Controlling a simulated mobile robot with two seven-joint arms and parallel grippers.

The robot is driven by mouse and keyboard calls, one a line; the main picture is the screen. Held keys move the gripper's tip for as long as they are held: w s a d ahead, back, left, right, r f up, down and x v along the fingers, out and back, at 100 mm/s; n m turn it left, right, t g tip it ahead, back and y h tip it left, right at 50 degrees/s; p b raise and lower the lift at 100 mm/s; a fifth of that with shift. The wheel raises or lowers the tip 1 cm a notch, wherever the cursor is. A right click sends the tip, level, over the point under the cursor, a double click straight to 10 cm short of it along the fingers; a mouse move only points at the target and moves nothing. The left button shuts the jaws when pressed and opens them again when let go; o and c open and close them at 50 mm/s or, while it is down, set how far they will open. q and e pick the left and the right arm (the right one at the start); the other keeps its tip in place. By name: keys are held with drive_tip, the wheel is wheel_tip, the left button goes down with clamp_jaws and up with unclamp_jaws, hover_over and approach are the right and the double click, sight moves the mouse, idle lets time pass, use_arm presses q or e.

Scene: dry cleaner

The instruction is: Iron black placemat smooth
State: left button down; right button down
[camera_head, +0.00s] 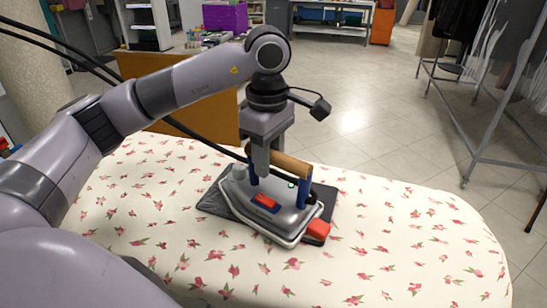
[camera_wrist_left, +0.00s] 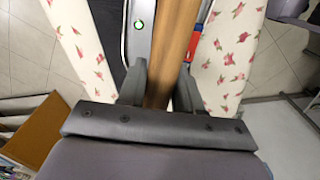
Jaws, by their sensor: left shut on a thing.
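The black placemat (camera_head: 218,203) lies on the floral ironing board (camera_head: 400,220), mostly covered by the iron. The silver iron (camera_head: 270,218) has blue posts, a red part and a wooden handle (camera_head: 290,162), and sits over the placemat. My left gripper (camera_head: 262,172) comes down from above and is shut on the iron's handle. In the left wrist view the gripper (camera_wrist_left: 160,85) has a finger on each side of the wooden handle (camera_wrist_left: 175,45), and a green light shows on the iron. Whether the covered part of the placemat is smooth is hidden. My right gripper is not in view.
A black cable (camera_head: 190,132) runs from the upper left to the iron. A wooden counter (camera_head: 170,95) stands behind the board. A metal clothes rack (camera_head: 480,120) stands at the right. The board's right part is clear.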

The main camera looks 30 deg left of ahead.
use_arm(q)
drive_tip(key=shift+s+a+b, duration=0.15)
drive_tip(key=shift+s+a, duration=0.05)
drive_tip(key=shift+a, duration=0.65)
drive_tip(key=shift+s+a+b, duration=0.15)
drive_tip(key=shift+s+a, duration=0.05)
drive_tip(key=shift+a, duration=0.75)
drive_tip(key=shift+s+a+f+b, duration=0.1)
drive_tip(key=shift+s+a+b, duration=0.1)
drive_tip(key=shift+a, duration=0.5)
drive_tip(key=shift+s+a+b, duration=0.2)
drive_tip(key=shift+a, duration=0.5)
drive_tip(key=a, duration=0.3)
drive_tip(key=shift+s+a, duration=0.35)
drive_tip(key=shift+s, duration=0.05)
drive_tip(key=shift+r, duration=0.2)
wheel_tip(320, 180, up, 6)
drive_tip(key=p, duration=0.5)
drive_tip(key=shift+w+r, duration=0.1)
drive_tip(key=shift+r, duration=0.1)
